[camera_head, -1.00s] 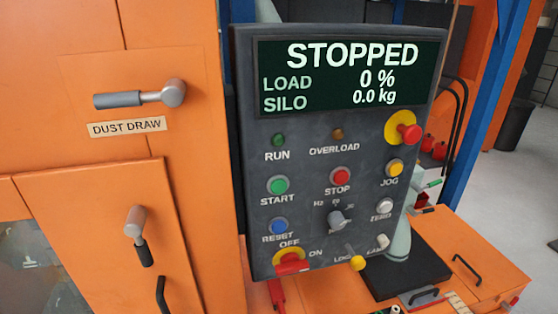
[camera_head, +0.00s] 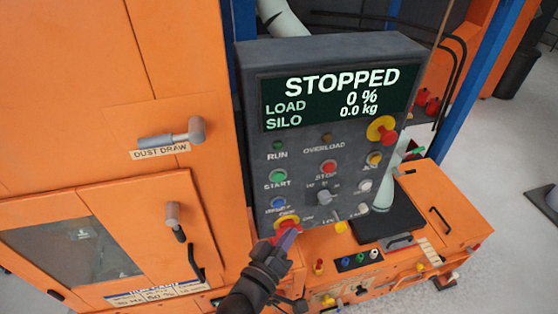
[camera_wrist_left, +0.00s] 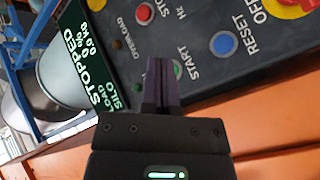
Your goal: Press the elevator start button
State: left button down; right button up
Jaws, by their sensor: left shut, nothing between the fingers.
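The grey control panel (camera_head: 350,165) stands upright in the head view, and its display (camera_head: 335,95) reads STOPPED, load 0 %, silo 0.0 kg. The green START button (camera_head: 277,176) is at the panel's left side. My left gripper (camera_head: 287,240) is shut and empty, in front of the red and yellow OFF/ON switch at the panel's lower left, below START. In the left wrist view the shut fingers (camera_wrist_left: 162,82) point at the panel and partly cover the green START button (camera_wrist_left: 177,69). I cannot tell whether they touch the panel. My right gripper is not in view.
The blue RESET button (camera_head: 278,203) is just below START, and the red STOP button (camera_head: 329,168) is to its right. A yellow and red mushroom button (camera_head: 382,130) sticks out at the right. An orange cabinet with a handle (camera_head: 185,135) stands left of the panel.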

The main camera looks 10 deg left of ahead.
pick_arm(q)
jog(key=r, duration=0.3)
jog(key=shift+w+d+r+n+t+p, duration=0.2)
jog(key=shift+d+r+n+t+p, duration=0.1)
jog(key=shift+r+t+p, duration=0.1)
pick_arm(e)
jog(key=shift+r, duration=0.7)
pick_arm(q)
jog(key=shift+w, duration=0.1)
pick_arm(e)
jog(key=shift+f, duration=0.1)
pick_arm(q)
jog(key=b, duration=0.4)
send_near(292, 170)
jog(key=w+d, duration=0.2)
jog(key=shift+w+a+b, duration=0.1)
jog(key=shift+w+b, duration=0.25)
jog(key=shift+w, duration=0.25)
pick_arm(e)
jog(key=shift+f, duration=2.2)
pick_arm(q)
jog(key=shift+w, duration=0.1)
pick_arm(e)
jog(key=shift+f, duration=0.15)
pick_arm(q)
jog(key=shift+w+a+b, duration=0.15)
jog(key=shift+w+b, duration=0.1)
jog(key=shift+b, duration=0.05)
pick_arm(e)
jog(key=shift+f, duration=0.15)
